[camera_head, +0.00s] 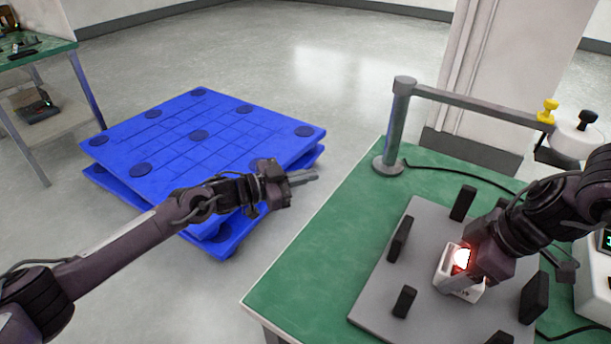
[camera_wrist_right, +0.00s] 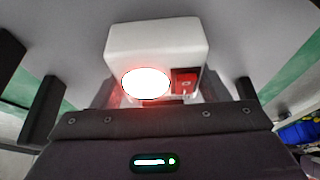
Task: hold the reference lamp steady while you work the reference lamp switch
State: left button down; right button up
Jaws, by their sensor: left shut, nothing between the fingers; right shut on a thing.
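The reference lamp, a small white box (camera_head: 447,282), stands on a grey plate on the green table. Its round lens (camera_wrist_right: 145,83) glows white with a red rim, so the lamp is lit. The red rocker switch (camera_wrist_right: 186,82) sits beside the lens on the same face. My right gripper (camera_head: 472,268) is shut on the lamp box from the right and hides part of it in the head view. The right wrist view shows the white housing (camera_wrist_right: 155,42) close ahead. My left gripper (camera_head: 304,177) is shut and empty, away from the lamp, near the blue pallets' right edge.
Several black posts (camera_head: 401,238) stand on the grey plate (camera_head: 426,229) around the lamp. A grey post with a horizontal arm (camera_head: 396,125) rises at the table's back corner. A device with a green display (camera_head: 606,240) is at the right edge. Blue pallets (camera_head: 170,120) lie on the floor.

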jog(key=o, duration=1.1)
jog(key=shift+o, duration=0.2)
